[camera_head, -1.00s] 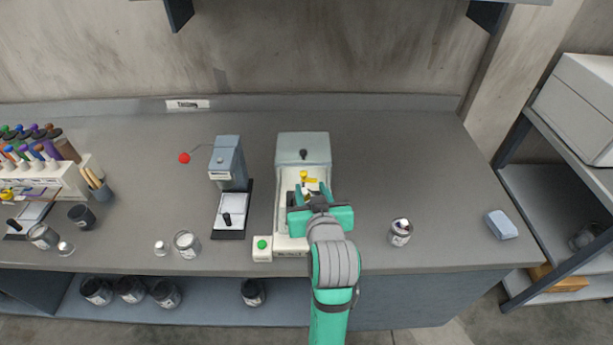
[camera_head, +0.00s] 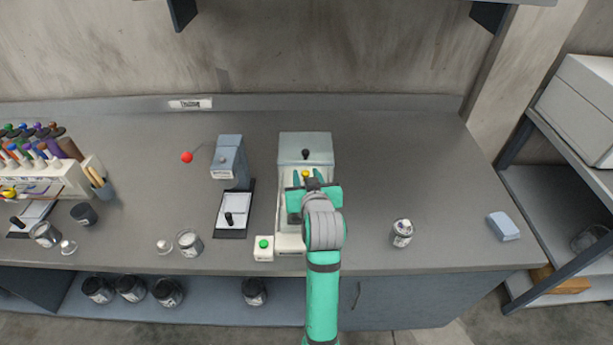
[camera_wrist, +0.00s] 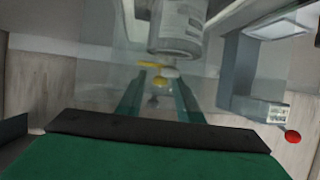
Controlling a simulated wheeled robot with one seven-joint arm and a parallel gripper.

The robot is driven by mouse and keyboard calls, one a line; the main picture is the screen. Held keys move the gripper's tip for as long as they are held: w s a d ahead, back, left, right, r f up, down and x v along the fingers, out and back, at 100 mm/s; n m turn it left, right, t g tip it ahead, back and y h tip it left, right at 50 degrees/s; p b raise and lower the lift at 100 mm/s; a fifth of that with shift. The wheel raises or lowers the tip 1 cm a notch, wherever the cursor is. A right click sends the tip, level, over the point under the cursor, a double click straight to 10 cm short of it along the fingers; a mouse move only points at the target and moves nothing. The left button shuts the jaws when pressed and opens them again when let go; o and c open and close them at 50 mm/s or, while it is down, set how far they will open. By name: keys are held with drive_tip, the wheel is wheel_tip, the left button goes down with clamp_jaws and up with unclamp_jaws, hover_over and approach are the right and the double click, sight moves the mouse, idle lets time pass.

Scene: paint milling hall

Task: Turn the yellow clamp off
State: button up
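The yellow clamp (camera_head: 306,173) shows as a small yellow knob inside the cream machine with a grey top (camera_head: 295,146). In the wrist view, yellow parts of the clamp (camera_wrist: 153,65) lie just beyond the fingertips, below a pale labelled can (camera_wrist: 178,28). My gripper (camera_head: 312,182) is over the machine's open bay, just in front of the clamp. In the wrist view my gripper (camera_wrist: 158,82) has its two green fingers apart, with nothing held between them. I cannot tell whether a finger touches the clamp. The gripper hides much of the bay in the head view.
A green button box (camera_head: 264,249) stands at the machine's front left. A grey device (camera_head: 229,158) with a white plate is left of it. A small can (camera_head: 402,233) stands to the right. The bench right of the machine is mostly clear.

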clamp_jaws()
drive_tip(key=shift+d, duration=0.1)
drive_tip(key=shift+n+g+y, duration=0.3)
drive_tip(key=shift+n+y, duration=0.4)
drive_tip(key=shift+o, duration=1.2)
unclamp_jaws()
